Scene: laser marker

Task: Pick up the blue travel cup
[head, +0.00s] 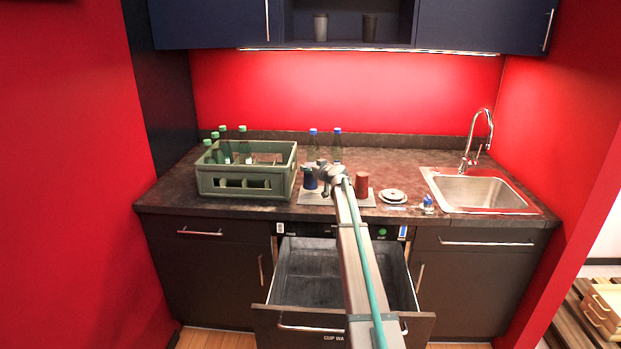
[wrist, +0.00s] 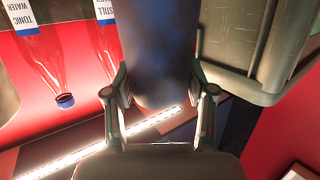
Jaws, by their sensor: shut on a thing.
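The blue travel cup (head: 309,182) is at the left part of the grey mat (head: 313,200) on the counter, partly hidden by my gripper (head: 323,172). In the wrist view the blue cup (wrist: 160,45) fills the top centre, between the two fingers of my gripper (wrist: 160,92). Both fingers are closed against its sides. I cannot tell whether its base touches the mat.
A green crate (head: 245,184) with bottles stands left of the cup. Two blue-capped bottles (head: 337,147) stand behind. A red-brown cup (head: 361,185) is to the right, then small plates (head: 392,196) and the sink (head: 480,190). An open drawer (head: 300,318) juts out below.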

